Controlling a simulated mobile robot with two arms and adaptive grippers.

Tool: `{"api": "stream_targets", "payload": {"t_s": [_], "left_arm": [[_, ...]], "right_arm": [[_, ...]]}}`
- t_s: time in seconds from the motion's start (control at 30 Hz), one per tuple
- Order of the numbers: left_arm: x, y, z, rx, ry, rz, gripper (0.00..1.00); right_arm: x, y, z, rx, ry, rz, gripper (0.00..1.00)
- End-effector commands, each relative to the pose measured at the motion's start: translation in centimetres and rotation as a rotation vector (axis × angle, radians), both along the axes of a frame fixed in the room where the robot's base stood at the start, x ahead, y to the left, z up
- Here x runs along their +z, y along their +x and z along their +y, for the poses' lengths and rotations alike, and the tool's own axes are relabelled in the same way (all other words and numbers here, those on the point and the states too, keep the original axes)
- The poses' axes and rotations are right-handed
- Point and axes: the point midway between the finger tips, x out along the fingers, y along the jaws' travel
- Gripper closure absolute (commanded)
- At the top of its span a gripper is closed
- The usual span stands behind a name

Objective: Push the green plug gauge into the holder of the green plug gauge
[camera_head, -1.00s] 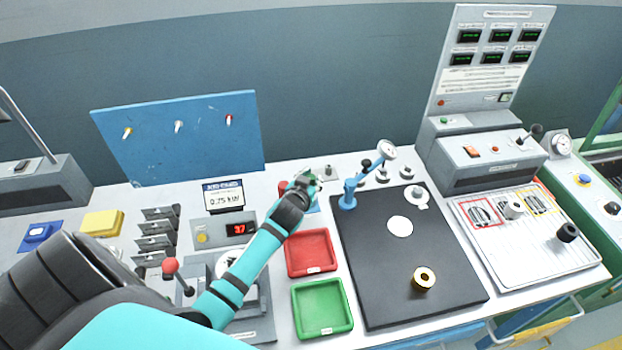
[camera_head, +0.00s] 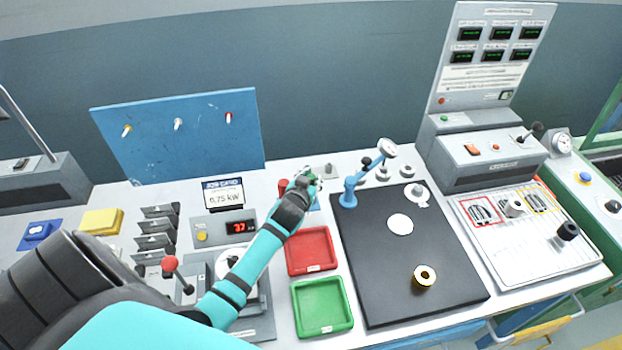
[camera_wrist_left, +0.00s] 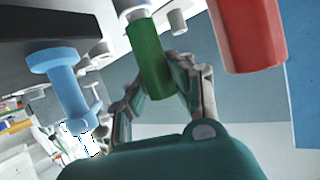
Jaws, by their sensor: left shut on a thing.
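My left gripper (camera_head: 308,182) is at the back of the bench, beyond the red tray. In the left wrist view the gripper (camera_wrist_left: 160,78) is shut on the green plug gauge (camera_wrist_left: 152,58), a green cylinder with a grey metal end pointing away from the fingers. In the head view the gauge is mostly hidden by the gripper. The holder of the green plug gauge cannot be made out clearly; I cannot tell whether the metal end is in it. My right gripper is not in view.
A red cylinder (camera_wrist_left: 248,35) stands close beside the green gauge. A blue dial stand (camera_head: 349,192) is just right of the gripper, at the black mat (camera_head: 375,270). The red tray (camera_head: 310,250) and green tray (camera_head: 322,307) lie in front.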

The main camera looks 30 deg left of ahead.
Motion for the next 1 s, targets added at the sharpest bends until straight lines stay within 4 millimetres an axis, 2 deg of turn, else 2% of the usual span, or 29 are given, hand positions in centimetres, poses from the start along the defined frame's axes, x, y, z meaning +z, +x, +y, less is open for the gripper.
{"api": "stream_targets", "payload": {"t_s": [0.83, 0.87, 1.0], "left_arm": [[-0.73, 0.01, -0.02, 0.000, 0.001, 0.000, 1.00], [-0.72, 0.02, -0.02, 0.000, 0.001, 0.000, 0.77], [-0.73, 0.01, -0.02, 0.000, 0.001, 0.000, 0.59]], "right_arm": [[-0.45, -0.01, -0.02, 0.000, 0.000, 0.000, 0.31], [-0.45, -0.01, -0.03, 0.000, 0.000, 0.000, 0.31], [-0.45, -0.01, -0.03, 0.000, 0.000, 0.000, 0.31]]}}
